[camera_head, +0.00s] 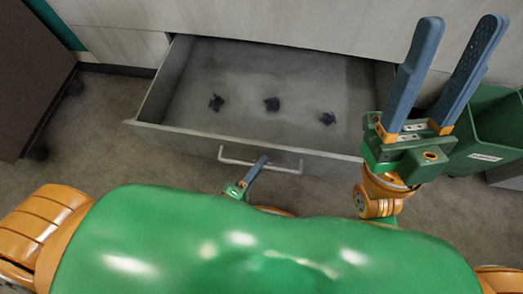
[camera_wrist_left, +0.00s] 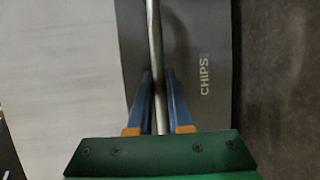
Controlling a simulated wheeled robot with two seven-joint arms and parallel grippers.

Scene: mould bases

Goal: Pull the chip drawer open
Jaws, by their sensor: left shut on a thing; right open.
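The chip drawer (camera_head: 180,133) stands pulled out from the pale cabinet in the head view, with its inside showing. In the left wrist view the handle bar (camera_wrist_left: 155,40) runs between the blue fingers of the left gripper (camera_wrist_left: 159,75), beside the word CHIPS on the front. My right gripper (camera_head: 460,25) is open and empty, raised over the drawer's right side.
A green bin (camera_head: 490,130) with a white label stands right of the drawer, behind my right gripper. A dark brown cabinet (camera_head: 30,80) on wheels stands at the left. Grey carpet (camera_head: 110,110) is clear between it and the drawer.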

